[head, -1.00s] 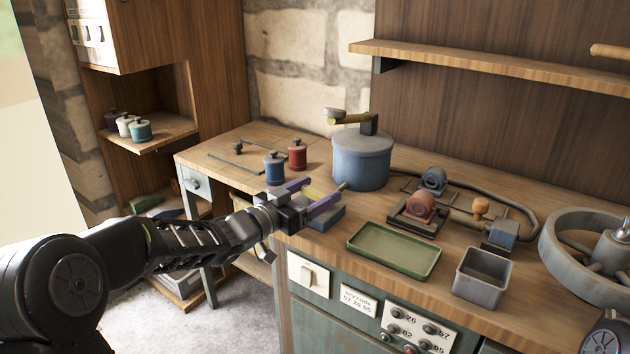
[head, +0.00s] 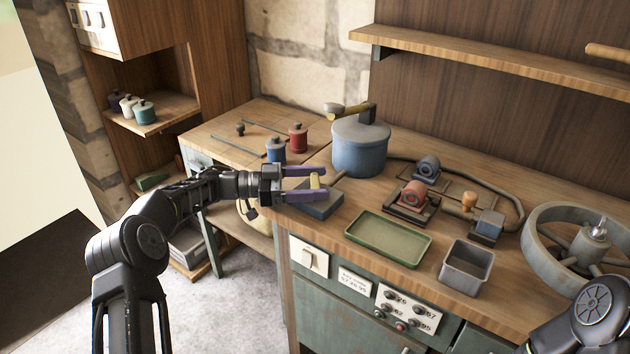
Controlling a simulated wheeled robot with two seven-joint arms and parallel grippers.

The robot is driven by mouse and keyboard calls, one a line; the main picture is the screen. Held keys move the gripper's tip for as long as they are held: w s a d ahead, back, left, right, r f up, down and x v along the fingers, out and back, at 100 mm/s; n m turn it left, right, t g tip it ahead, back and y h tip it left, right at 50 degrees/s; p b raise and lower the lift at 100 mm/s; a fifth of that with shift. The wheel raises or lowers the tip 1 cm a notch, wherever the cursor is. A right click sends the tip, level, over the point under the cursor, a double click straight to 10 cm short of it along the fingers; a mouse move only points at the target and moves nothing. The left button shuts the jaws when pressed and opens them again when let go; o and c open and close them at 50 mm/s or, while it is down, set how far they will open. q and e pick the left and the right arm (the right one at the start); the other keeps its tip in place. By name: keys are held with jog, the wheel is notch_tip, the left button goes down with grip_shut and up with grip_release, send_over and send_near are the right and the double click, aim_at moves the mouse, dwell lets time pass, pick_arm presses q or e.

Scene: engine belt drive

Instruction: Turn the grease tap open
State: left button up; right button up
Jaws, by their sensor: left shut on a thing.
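A blue-grey grease pot (head: 361,148) with a lid and a crank on top stands at the left of the workbench. A short brown spout (head: 336,178) sticks out low on its left side. My left gripper (head: 314,184) has purple fingers and is at the spout's outer end, shut on a small yellow piece (head: 315,182) that looks like the tap handle. The fingers partly hide it, so its exact turn is unclear. A dark blue block or dish (head: 318,207) sits on the bench under the fingers. My right gripper is out of view; only part of my right arm shows at bottom right.
A green tray (head: 388,239) and a grey bin (head: 467,267) stand near the front edge. Behind them are a red pulley unit (head: 412,196), a belt and a large grey wheel (head: 577,240). Blue (head: 275,150) and red (head: 298,138) jars stand on the left table.

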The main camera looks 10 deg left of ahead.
pick_arm(q)
jog(key=shift+g, duration=0.3)
jog(key=o, duration=1.4)
jog(key=shift+c, duration=0.2)
jog(key=shift+v, duration=3.9)
jog(key=shift+c, duration=0.2)
